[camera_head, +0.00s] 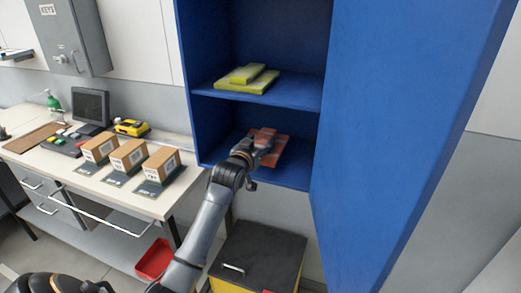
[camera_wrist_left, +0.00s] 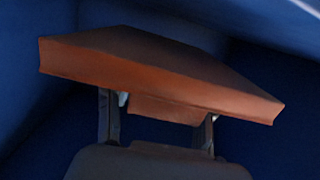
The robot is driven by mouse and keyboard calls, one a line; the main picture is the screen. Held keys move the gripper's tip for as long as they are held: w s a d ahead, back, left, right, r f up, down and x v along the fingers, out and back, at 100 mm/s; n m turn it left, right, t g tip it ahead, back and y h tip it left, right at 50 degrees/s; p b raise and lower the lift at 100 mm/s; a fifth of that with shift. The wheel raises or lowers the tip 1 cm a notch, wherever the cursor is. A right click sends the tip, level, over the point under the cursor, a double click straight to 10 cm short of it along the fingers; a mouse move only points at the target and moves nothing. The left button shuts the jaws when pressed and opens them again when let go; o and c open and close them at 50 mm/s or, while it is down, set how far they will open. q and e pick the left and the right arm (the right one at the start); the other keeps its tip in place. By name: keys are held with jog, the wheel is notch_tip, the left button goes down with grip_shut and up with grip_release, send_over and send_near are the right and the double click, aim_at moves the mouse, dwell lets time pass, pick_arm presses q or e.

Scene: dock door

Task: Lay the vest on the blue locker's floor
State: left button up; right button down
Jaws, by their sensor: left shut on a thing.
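The blue locker (camera_head: 257,185) stands open, with its door (camera_head: 400,120) swung out on the right. An orange folded piece (camera_head: 281,151), which looks like the vest, is inside the lower compartment. My left gripper (camera_head: 258,155) reaches into that compartment and is shut on the vest. In the left wrist view the vest (camera_wrist_left: 160,75) is a flat orange block, with a smaller part between the two fingers (camera_wrist_left: 157,125). I cannot tell whether the vest touches the locker's floor. My right gripper is not in view.
A yellow folded stack (camera_head: 247,77) lies on the locker's upper shelf (camera_head: 286,92). A black-topped yellow box (camera_head: 258,250) stands below the locker. At left, a bench (camera_head: 150,203) carries several cartons (camera_head: 128,155) and a monitor (camera_head: 91,106). A red bin (camera_head: 154,260) is beneath.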

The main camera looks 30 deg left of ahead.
pick_arm(q)
jog(key=f, duration=0.3)
jog(key=shift+w, duration=0.3)
jog(key=shift+s+f+p, duration=0.1)
jog(key=shift+f+p, duration=0.2)
jog(key=shift+f, duration=0.2)
jog(key=o, duration=1)
jog(key=shift+o, duration=1.2)
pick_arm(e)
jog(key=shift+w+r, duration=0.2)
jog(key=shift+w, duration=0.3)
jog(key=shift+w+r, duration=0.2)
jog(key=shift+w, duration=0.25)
pick_arm(q)
jog(key=shift+s, duration=0.1)
